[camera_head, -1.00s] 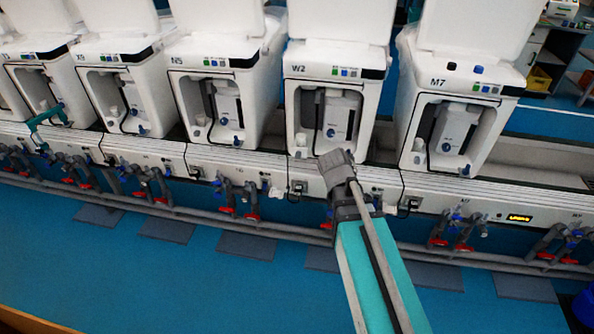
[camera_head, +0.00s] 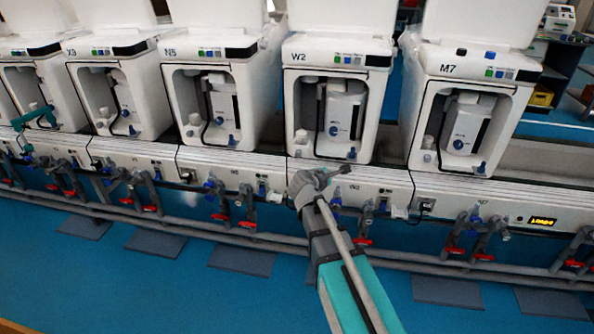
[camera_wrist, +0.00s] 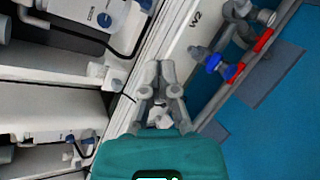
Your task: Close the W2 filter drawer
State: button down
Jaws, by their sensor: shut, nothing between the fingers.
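The W2 unit (camera_head: 338,55) is a white toilet-like module in the middle right of the head view. Its front bay is open and shows a white canister (camera_head: 342,115) with a blue knob. I cannot tell which part is the filter drawer or how far out it stands. Below it runs a white rail panel (camera_head: 375,180), whose W2 label also shows in the wrist view (camera_wrist: 195,19). My gripper (camera_head: 340,170) is in front of this panel, below the bay. In the wrist view my gripper (camera_wrist: 159,66) has its fingertips close together and empty, beside the panel.
The N5 unit (camera_head: 208,53) stands to the left and the M7 unit (camera_head: 485,65) to the right. Blue valves and red-handled pipes (camera_head: 362,241) run along the rail below. The blue floor (camera_head: 190,285) in front is clear apart from grey mats.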

jog(key=w+a+f+n+t+y+b, duration=0.1)
jog(key=w+a+f+n+t+b, duration=0.2)
jog(key=a+n+b, duration=0.3)
jog(key=w+a+f+n+t+y+b, duration=0.2)
jog(key=w+a+f+n+t+b, duration=0.1)
jog(key=a+n+b, duration=0.4)
notch_tip(320, 180, down, 2)
jog(key=shift+w+f+n+t+y+b, duration=0.15)
jog(key=shift+w+n+t+y+b, duration=0.15)
jog(key=shift+w+n+b, duration=0.35)
jog(key=shift+w, duration=0.15)
send_near(301, 148)
jog(key=w, duration=0.1)
jog(key=w+f, duration=0.1)
jog(key=w, duration=0.2)
jog(key=shift+w+d+f, duration=0.15)
jog(key=shift+w+f, duration=0.15)
jog(key=x, duration=0.7)
jog(key=shift+w+d, duration=0.15)
jog(key=shift+w, duration=0.15)
jog(key=shift+w+r, duration=0.1)
